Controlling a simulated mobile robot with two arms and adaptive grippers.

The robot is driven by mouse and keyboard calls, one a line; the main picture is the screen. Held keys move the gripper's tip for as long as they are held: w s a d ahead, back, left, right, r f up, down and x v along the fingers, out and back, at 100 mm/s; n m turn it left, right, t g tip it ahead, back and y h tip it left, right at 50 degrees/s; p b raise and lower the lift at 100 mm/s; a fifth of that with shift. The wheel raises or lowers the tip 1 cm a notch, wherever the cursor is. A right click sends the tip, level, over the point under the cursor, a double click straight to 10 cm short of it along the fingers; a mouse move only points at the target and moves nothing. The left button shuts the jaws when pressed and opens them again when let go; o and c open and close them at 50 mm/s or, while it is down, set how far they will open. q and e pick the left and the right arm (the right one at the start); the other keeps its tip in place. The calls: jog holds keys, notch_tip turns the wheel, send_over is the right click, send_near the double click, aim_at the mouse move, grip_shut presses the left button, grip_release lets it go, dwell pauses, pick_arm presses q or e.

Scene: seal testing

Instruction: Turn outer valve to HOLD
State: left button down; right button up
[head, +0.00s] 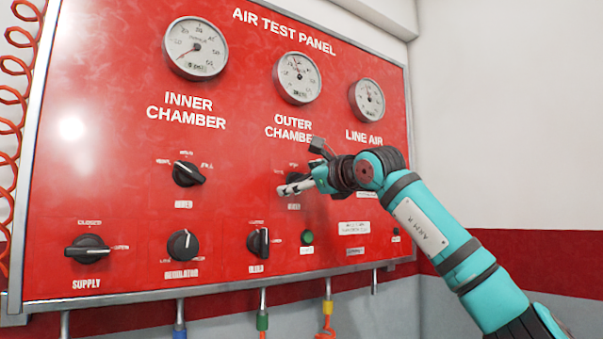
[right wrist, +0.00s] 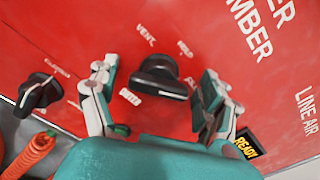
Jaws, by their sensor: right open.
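The outer valve (right wrist: 162,76) is a black knob on the red panel, with labels VENT and HOLD above it in the right wrist view and a partly hidden label at its right. Its grip bar lies nearly level in that view, right end a little lower, near the partly hidden label. My right gripper (head: 290,187) is at this valve and hides most of it in the head view. In the right wrist view its open fingers stand either side of the knob, with gaps showing. My left gripper is not in view.
The inner chamber valve (head: 188,174) is left of my right gripper. Below are the supply (head: 88,249), regulator (head: 183,246) and bleed (head: 259,243) knobs and a green button (head: 307,237). Gauges, including the outer chamber gauge (head: 298,78), sit above. An orange coiled hose (head: 12,120) hangs at the left edge.

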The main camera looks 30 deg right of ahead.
jog(key=c, duration=1.2)
jog(key=shift+n, duration=0.3)
jog(key=shift+n+p, duration=0.65)
jog(key=shift+n, duration=0.35)
jog(key=n+p, duration=0.1)
jog(key=n, duration=0.2)
jog(key=shift+a+n, duration=0.1)
jog(key=shift+n, duration=0.2)
jog(key=n+p, duration=0.1)
jog(key=n, duration=0.1)
jog(key=n+p, duration=0.1)
jog(key=n, duration=0.2)
jog(key=shift+w+f+p, duration=0.1)
jog(key=shift+f+p, duration=0.1)
jog(key=shift+p, duration=0.15)
jog(key=shift+n, duration=0.4)
